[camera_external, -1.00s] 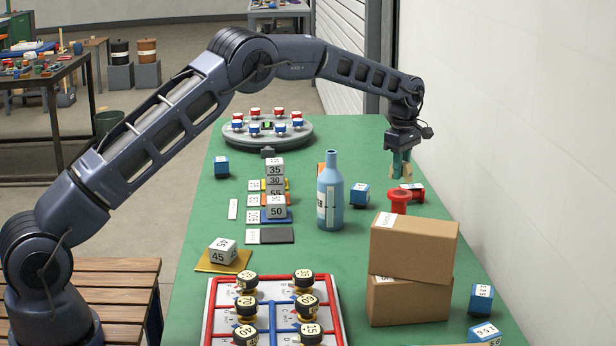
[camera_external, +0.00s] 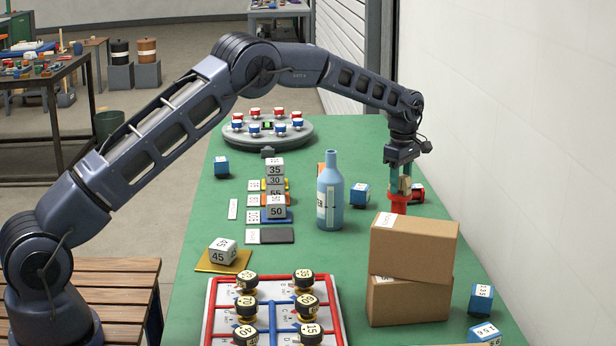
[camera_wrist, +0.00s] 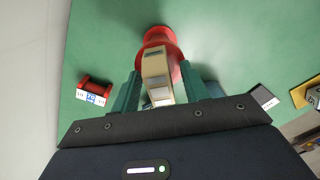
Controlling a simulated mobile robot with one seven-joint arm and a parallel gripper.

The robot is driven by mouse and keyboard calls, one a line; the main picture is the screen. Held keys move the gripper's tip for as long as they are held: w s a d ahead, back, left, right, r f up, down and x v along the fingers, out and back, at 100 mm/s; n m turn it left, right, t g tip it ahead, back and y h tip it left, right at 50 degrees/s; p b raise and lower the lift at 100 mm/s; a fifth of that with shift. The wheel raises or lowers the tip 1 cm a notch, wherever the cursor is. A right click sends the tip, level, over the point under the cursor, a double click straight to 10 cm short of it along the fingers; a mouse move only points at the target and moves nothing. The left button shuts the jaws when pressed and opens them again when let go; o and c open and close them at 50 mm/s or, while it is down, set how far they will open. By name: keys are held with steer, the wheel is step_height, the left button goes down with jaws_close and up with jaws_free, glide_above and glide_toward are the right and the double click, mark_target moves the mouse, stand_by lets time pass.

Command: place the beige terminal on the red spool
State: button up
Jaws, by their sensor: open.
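The beige terminal (camera_wrist: 156,78) is a small block between my gripper's fingers. It stands at the red spool (camera_wrist: 160,36) and overlaps its top. In the external view the terminal (camera_external: 405,185) shows just above the spool (camera_external: 399,203), and they look in contact, though the join is partly hidden. My gripper (camera_external: 400,184) points straight down over the spool. Its green fingers (camera_wrist: 159,92) are open, one on each side of the terminal, with a gap visible at the right finger.
Two stacked cardboard boxes (camera_external: 413,252) stand in front of the spool. A blue bottle (camera_external: 330,195) and a blue cube (camera_external: 359,194) are to its left. A red part with a white label (camera_wrist: 94,91) lies nearby. The wall is close on the right.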

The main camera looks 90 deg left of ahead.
mark_target(401, 175)
steer(key=shift+r, duration=0.15)
step_height(401, 175, up, 12)
stand_by(0.4)
steer(key=s+d+r+m+t, duration=0.1)
steer(key=s+d+r+m, duration=0.4)
steer(key=d+r, duration=0.4)
steer(key=s+d+r+m+t, duration=0.1)
steer(key=s+d+r+m, duration=0.2)
steer(key=s+d+r, duration=0.65)
steer(key=s+d+r+m, duration=0.4)
steer(key=s+d+m, duration=0.1)
steer(key=d, duration=0.8)
steer(key=s+d+r+m+t, duration=0.1)
steer(key=s+d+m, duration=0.3)
steer(key=s+d, duration=0.5)
steer(key=s+d+f+m, duration=0.3)
steer(key=s, duration=0.5)
steer(key=s+d+f+m+t, duration=0.1)
steer(key=s+d+f+m, duration=0.2)
steer(key=s, duration=0.6)
steer(key=s+d+f+m, duration=0.4)
steer(key=s, duration=0.5)
steer(key=shift+d+t, duration=0.25)
steer(key=shift+t, duration=0.05)
